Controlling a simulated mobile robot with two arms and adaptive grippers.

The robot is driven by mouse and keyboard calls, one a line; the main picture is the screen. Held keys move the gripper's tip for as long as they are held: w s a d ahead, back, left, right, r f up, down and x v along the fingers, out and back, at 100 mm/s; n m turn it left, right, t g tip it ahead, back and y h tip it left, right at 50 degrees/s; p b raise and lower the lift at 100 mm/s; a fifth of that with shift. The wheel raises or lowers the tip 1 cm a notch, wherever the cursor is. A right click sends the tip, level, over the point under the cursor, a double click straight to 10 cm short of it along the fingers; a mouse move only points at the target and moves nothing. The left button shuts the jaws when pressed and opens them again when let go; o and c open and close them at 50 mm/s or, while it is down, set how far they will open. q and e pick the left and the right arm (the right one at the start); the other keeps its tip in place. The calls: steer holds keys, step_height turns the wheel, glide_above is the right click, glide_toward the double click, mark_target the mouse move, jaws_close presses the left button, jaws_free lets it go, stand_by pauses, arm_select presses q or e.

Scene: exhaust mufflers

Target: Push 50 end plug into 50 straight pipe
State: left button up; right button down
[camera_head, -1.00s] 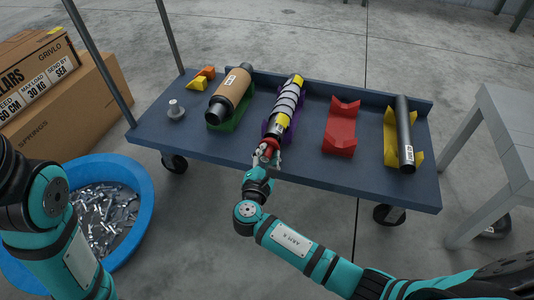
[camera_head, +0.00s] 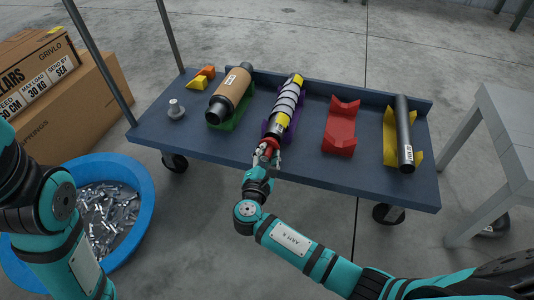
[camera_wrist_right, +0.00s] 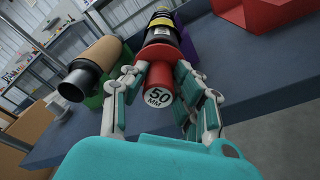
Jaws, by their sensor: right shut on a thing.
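The red end plug (camera_head: 268,150), marked 50 MM on its near face in the right wrist view (camera_wrist_right: 158,97), is at the near end of a pipe (camera_head: 286,106). The pipe has a black end, a silver wrapped middle and yellow bands, and lies in a purple cradle (camera_head: 266,126). My right gripper (camera_head: 265,157) is shut on the plug. The plug's wide red collar lines up with the black pipe end (camera_wrist_right: 161,35) and looks close against it; how deep it sits is hidden. My left arm shows at the left edge, but its gripper is out of view.
On the blue-grey cart (camera_head: 200,143) are a tan-wrapped muffler (camera_head: 232,88) in a green cradle, an empty red cradle (camera_head: 342,125), a black pipe (camera_head: 404,130) in a yellow cradle and a grey plug (camera_head: 176,108). A blue tub (camera_head: 147,200) of metal parts stands at left.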

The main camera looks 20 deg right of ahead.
steer(key=shift+r, duration=0.1)
stand_by(0.3)
stand_by(0.4)
steer(key=shift+x, duration=1.4)
steer(key=c, duration=1)
jaws_free()
steer(key=shift+d, duration=0.1)
steer(key=shift+o, duration=0.2)
steer(key=shift+s, duration=0.1)
